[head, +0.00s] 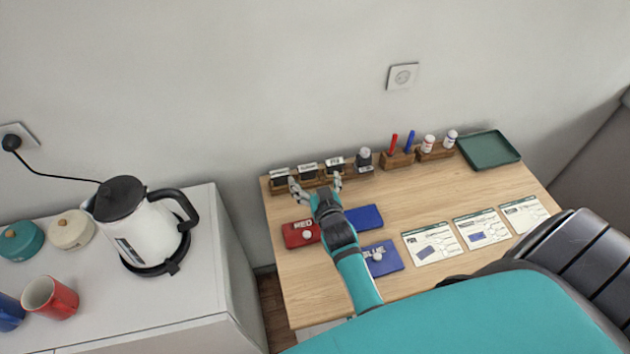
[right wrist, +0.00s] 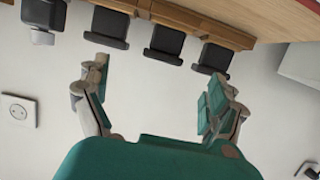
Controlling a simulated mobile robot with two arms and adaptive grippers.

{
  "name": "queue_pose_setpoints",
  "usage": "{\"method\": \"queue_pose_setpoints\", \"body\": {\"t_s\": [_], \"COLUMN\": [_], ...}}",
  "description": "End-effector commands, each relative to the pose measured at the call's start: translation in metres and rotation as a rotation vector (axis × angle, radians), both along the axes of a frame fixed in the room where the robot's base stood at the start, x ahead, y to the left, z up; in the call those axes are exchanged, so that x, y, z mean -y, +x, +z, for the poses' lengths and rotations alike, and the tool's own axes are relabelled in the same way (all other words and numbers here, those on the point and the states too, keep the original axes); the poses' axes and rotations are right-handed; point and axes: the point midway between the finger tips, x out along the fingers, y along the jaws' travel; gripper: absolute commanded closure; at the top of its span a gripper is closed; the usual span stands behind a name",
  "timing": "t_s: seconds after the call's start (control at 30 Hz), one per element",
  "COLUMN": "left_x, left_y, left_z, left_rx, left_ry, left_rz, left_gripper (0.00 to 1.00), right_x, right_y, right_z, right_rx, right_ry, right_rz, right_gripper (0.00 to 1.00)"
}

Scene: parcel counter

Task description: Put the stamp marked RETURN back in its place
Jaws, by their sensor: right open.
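Three dark stamps with white labels stand in a row in the wooden stamp rack (head: 325,181) at the back left of the counter: a left one (head: 280,175), a middle one (head: 308,169) and a right one (head: 335,163). The labels are too small for me to tell which reads RETURN. My right gripper (head: 315,182) is open in front of the rack, fingers spread, with nothing between them. The right wrist view shows the gripper (right wrist: 155,84) with empty fingers and the dark stamps (right wrist: 165,41) beyond them. My left gripper is not in view.
A grey-topped item (head: 364,157) stands right of the stamps, then pens (head: 393,145) and small bottles (head: 428,144). A green tray (head: 488,150) is back right. Red (head: 301,234) and blue (head: 383,259) pads and several printed cards (head: 431,243) lie in front.

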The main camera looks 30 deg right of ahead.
Motion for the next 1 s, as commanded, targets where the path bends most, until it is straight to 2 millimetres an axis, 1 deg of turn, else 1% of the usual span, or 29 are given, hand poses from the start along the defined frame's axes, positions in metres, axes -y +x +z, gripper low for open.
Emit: {"method": "queue_pose_setpoints", "body": {"t_s": [0.03, 0.17, 0.27, 0.6, 0.7, 0.8, 1.0], "left_x": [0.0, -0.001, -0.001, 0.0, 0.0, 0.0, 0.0], "left_y": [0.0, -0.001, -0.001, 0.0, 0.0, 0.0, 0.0], "left_z": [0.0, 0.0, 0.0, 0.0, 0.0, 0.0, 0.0], "left_rx": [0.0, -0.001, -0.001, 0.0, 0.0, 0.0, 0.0], "left_ry": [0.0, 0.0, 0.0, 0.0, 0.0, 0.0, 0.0], "left_rz": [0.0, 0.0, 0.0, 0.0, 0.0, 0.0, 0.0], "left_gripper": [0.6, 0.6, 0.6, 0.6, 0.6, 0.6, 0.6], "right_x": [-0.006, -0.007, -0.008, -0.019, -0.022, -0.023, -0.024], "right_y": [-0.003, -0.004, -0.011, -0.056, -0.066, -0.073, -0.076], "right_z": [-0.004, -0.004, -0.002, 0.015, 0.018, 0.021, 0.022], "right_rx": [-0.007, -0.008, -0.007, -0.005, -0.004, -0.003, -0.003], "right_ry": [0.012, 0.013, 0.011, 0.01, 0.008, 0.007, 0.007], "right_rz": [0.002, 0.002, 0.002, 0.003, 0.003, 0.003, 0.003], "right_gripper": [0.06, 0.06, 0.06, 0.06, 0.06, 0.06, 0.06]}}
